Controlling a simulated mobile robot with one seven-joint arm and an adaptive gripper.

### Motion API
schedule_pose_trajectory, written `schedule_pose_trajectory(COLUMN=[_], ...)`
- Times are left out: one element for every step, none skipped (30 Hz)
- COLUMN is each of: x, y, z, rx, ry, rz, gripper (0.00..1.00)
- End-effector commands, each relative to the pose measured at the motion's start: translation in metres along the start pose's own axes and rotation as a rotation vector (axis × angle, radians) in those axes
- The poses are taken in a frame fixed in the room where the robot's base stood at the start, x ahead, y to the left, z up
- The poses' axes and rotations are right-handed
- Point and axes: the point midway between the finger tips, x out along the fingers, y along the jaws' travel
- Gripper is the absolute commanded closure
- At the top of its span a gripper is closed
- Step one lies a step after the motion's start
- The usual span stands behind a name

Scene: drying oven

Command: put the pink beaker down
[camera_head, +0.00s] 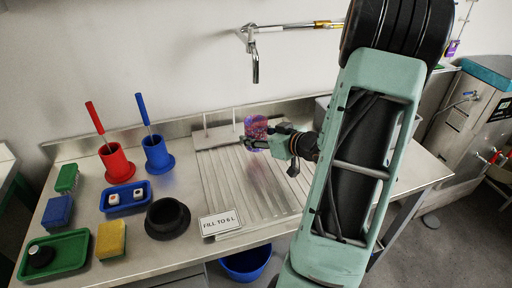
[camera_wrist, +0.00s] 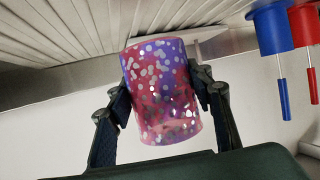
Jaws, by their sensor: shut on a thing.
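The pink beaker (camera_head: 256,126), pink to purple with shiny speckles, is over the back part of the ribbed metal drainboard (camera_head: 225,175) in the head view. It fills the middle of the wrist view (camera_wrist: 162,90), where the picture is upside down. My gripper (camera_head: 258,143) is shut on the beaker, with one finger on each side of it; the fingers also show in the wrist view (camera_wrist: 160,95). The beaker looks close to upright. I cannot tell whether its base touches the drainboard.
A tap (camera_head: 255,65) hangs above and behind. Thin white pegs (camera_head: 234,120) stand at the drainboard's back. Red (camera_head: 117,164) and blue (camera_head: 158,154) brush holders, a blue tray (camera_head: 125,197), a black ring (camera_head: 167,217) and a sign (camera_head: 220,222) are to the left and front. The drainboard's middle is clear.

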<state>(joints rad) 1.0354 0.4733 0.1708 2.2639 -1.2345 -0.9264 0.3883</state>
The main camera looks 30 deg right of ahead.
Motion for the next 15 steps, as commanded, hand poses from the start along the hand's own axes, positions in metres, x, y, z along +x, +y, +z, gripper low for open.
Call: schedule_pose_trajectory(x=[0.006,0.009,0.01,0.011,0.013,0.014,0.015,0.016,0.017,0.017,0.017,0.017,0.017,0.017,0.017], y=[0.002,0.003,0.002,0.002,0.002,0.002,0.002,0.002,0.002,0.002,0.002,0.002,0.002,0.002,0.002], z=[0.007,0.009,0.014,0.018,0.021,0.026,0.029,0.031,0.033,0.033,0.033,0.033,0.032,0.032,0.031], rx=[0.0,0.0,0.0,0.0,0.0,0.0,0.0,0.0,0.0,0.0,0.0,0.0,0.0,0.0,0.0], ry=[0.001,0.001,0.0,0.0,0.0,0.001,0.001,0.001,0.001,0.001,0.001,0.001,0.001,0.001,0.0], rz=[-0.001,-0.001,-0.001,-0.001,-0.001,-0.001,-0.001,-0.001,-0.001,-0.001,-0.001,-0.001,-0.001,-0.001,0.0], gripper=[0.83,0.83,0.83,0.83,0.83,0.83,0.83,0.83,0.83,0.83,0.83,0.83,0.83,0.83,0.83])
